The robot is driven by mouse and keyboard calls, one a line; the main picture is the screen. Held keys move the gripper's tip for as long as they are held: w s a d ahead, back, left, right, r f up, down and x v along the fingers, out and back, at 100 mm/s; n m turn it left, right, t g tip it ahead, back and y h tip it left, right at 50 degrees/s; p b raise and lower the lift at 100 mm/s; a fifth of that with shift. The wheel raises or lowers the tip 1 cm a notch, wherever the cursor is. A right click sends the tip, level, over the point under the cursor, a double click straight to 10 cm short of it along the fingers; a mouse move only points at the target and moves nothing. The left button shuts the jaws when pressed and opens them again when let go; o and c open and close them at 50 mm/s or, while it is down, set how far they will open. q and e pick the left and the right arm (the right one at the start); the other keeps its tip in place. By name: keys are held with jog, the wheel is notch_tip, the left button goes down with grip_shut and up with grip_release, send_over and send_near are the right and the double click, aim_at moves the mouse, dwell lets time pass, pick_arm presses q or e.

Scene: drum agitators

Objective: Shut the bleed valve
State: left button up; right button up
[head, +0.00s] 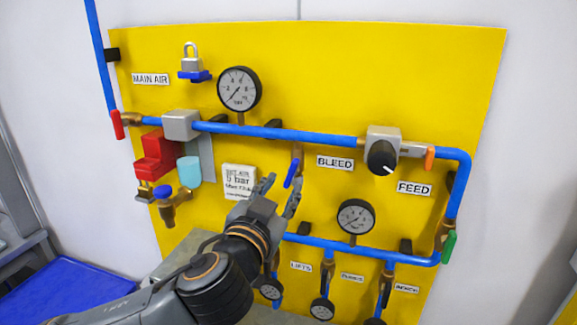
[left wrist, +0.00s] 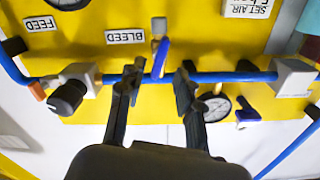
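The bleed valve's blue lever (head: 291,174) hangs below the upper blue pipe on a short brass stub, left of the BLEED label (head: 335,163). It slants slightly down to the left. In the left wrist view, which is upside down, the lever (left wrist: 160,60) shows between my fingertips. My left gripper (head: 281,187) is open, its fingers pointing up at the lever. In the left wrist view, the gripper (left wrist: 160,73) has one finger on each side of the lever, with gaps visible; I cannot tell the depth between them. My right gripper is not in view.
The yellow panel (head: 430,70) carries the upper blue pipe (head: 320,137), a gauge (head: 239,88) above it and a lower gauge (head: 355,217). A black FEED knob (head: 380,157) sits right of the lever. A white pressure sign (head: 238,178) is to the left.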

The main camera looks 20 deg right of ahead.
aim_at(289, 176)
pick_arm(q)
jog(key=p+x, duration=0.1)
jog(key=x, duration=0.4)
jog(key=shift+s+p, duration=0.1)
jog(key=shift+p, duration=0.25)
grip_shut()
